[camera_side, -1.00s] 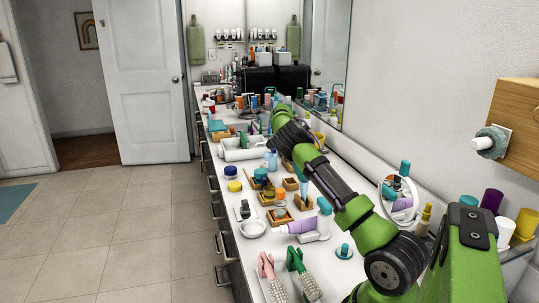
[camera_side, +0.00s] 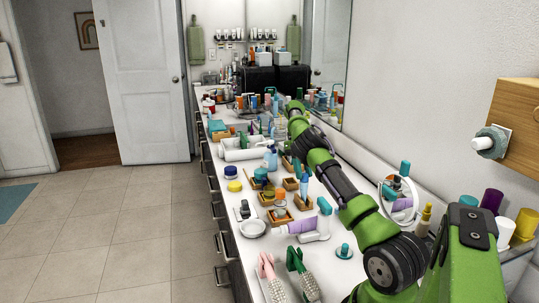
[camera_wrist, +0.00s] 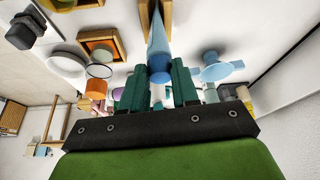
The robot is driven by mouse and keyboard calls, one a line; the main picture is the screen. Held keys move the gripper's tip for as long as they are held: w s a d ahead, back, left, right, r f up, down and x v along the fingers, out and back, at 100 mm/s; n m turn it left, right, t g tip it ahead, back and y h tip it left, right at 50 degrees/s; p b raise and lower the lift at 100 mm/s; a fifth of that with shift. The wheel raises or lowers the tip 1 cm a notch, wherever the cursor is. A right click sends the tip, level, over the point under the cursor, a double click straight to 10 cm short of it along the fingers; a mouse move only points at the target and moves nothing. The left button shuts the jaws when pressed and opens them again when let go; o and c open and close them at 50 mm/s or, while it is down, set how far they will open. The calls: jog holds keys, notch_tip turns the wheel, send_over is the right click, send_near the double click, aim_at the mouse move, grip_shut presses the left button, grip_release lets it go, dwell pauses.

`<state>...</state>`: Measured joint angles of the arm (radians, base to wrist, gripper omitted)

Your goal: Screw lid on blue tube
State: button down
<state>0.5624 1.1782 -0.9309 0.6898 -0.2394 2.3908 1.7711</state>
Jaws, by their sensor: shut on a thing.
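In the wrist view, the blue tube (camera_wrist: 157,40) runs down between the fingers from a wooden holder (camera_wrist: 145,14). A darker blue round end (camera_wrist: 160,74), which may be the lid, faces the camera. My gripper (camera_wrist: 159,82) has teal fingers on both sides of this blue end and is shut on it. I cannot tell where the lid ends and the tube begins, or how they are joined. In the side view, a blue tube (camera_side: 304,187) appears to stand in a small wooden holder.
Several wooden trays (camera_side: 280,216) and a white dish (camera_side: 252,228) lie left of my arm. A purple-and-white tube (camera_side: 302,226) and a round mirror (camera_side: 399,200) are nearer. A teal-capped item (camera_wrist: 221,68) lies right of the fingers in the wrist view.

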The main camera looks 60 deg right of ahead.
jog(key=c, duration=0.8)
grip_release()
